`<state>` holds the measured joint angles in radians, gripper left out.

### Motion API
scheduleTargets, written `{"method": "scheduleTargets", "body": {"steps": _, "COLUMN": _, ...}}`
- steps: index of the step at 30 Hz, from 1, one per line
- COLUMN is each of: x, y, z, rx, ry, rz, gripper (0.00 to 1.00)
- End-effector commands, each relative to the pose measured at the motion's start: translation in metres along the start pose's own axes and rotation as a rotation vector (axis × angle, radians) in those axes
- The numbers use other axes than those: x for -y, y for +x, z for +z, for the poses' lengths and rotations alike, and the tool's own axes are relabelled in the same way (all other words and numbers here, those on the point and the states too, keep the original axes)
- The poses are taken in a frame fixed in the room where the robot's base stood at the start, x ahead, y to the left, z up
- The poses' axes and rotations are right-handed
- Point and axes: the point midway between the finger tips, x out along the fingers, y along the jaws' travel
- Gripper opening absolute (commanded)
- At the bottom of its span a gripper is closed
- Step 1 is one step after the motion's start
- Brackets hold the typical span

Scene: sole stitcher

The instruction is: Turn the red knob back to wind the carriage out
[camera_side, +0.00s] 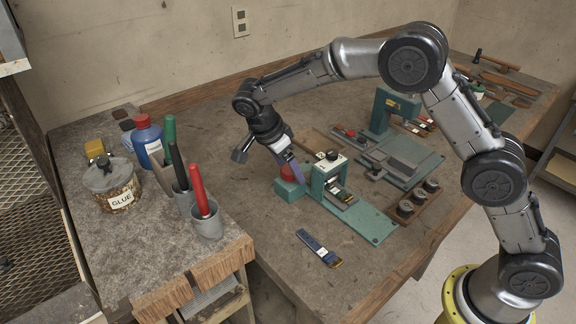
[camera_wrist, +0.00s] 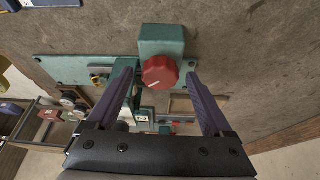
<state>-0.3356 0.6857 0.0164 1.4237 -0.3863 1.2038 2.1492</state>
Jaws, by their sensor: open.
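The red knob (camera_wrist: 160,71) sits on a teal block of the stitcher in the wrist view, with a pale mark on its face. My gripper (camera_wrist: 158,80) is open, its two purple fingers on either side of the knob with gaps showing. In the side view the knob (camera_side: 289,172) is partly hidden behind my gripper (camera_side: 293,175). The teal stitcher (camera_side: 370,222) lies on the bench, with an upright head and a base plate. The carriage (camera_side: 341,194) appears to be the dark and metal part on that plate; its exact position is hard to tell.
A blue-and-dark strip (camera_side: 318,247) lies on the bench in front of the stitcher. A wooden holder with round pieces (camera_side: 412,203) stands to its right. A glue jar (camera_side: 111,184), blue bottle (camera_side: 146,139) and cups with handles (camera_side: 206,222) stand left. A teal press (camera_side: 391,112) stands behind.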

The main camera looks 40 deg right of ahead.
Motion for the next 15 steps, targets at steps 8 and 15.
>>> {"method": "scheduleTargets", "body": {"steps": 8, "x": 0.0000, "y": -0.0002, "z": -0.0001, "rx": 0.000, "ry": 0.000, "rz": 0.000, "gripper": 0.64}}
{"method": "scheduleTargets", "body": {"steps": 15, "x": 0.0001, "y": -0.0005, "z": 0.0000, "rx": 0.000, "ry": 0.000, "rz": 0.000, "gripper": 0.20}}
